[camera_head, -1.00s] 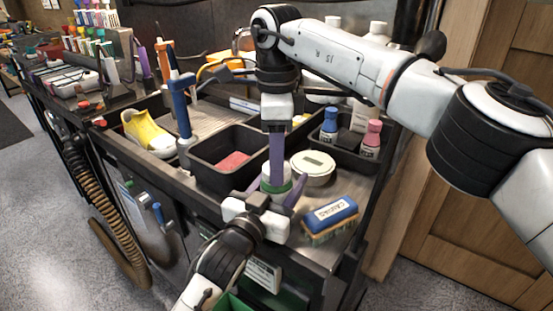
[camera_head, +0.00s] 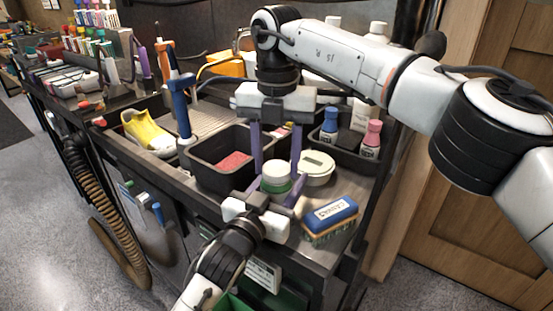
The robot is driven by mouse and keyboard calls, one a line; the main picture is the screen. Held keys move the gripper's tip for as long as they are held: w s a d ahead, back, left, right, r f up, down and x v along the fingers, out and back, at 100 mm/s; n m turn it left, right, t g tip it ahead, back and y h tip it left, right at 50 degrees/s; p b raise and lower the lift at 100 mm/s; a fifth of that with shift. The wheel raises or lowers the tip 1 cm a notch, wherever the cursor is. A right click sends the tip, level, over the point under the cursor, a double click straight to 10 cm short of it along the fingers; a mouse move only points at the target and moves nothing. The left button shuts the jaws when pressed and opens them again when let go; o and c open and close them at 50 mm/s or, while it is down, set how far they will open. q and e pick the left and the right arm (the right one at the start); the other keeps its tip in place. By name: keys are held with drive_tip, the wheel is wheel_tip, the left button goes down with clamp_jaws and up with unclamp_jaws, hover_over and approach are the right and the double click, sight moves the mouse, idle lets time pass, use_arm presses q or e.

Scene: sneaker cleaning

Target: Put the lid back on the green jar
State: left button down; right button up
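The green jar (camera_head: 277,187) stands at the front of the cart top. A white lid (camera_head: 276,170) sits on top of it and looks level; how tightly it sits I cannot tell. My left gripper (camera_head: 276,194) reaches in low from the front, its purple fingers on both sides of the jar, seemingly gripping it. My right gripper (camera_head: 277,158) points straight down above the jar. Its purple fingers are wide apart, on the left and right of the lid, with gaps showing. It holds nothing.
A round white tin (camera_head: 316,166) stands close behind the jar's right side. A blue-topped brush (camera_head: 330,217) lies to the right. A black bin (camera_head: 208,175) with a red sponge is on the left. A black tray (camera_head: 348,154) with bottles stands behind.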

use_arm(q)
drive_tip(key=shift+f, duration=0.1)
use_arm(e)
drive_tip(key=o, duration=0.4)
drive_tip(key=shift+r, duration=0.1)
wheel_tip(320, 180, up, 7)
drive_tip(key=shift+r, duration=0.15)
use_arm(q)
drive_tip(key=c, duration=0.7)
unclamp_jaws()
drive_tip(key=shift+c, duration=0.2)
drive_tip(key=v, duration=1)
drive_tip(key=shift+s+a, duration=0.15)
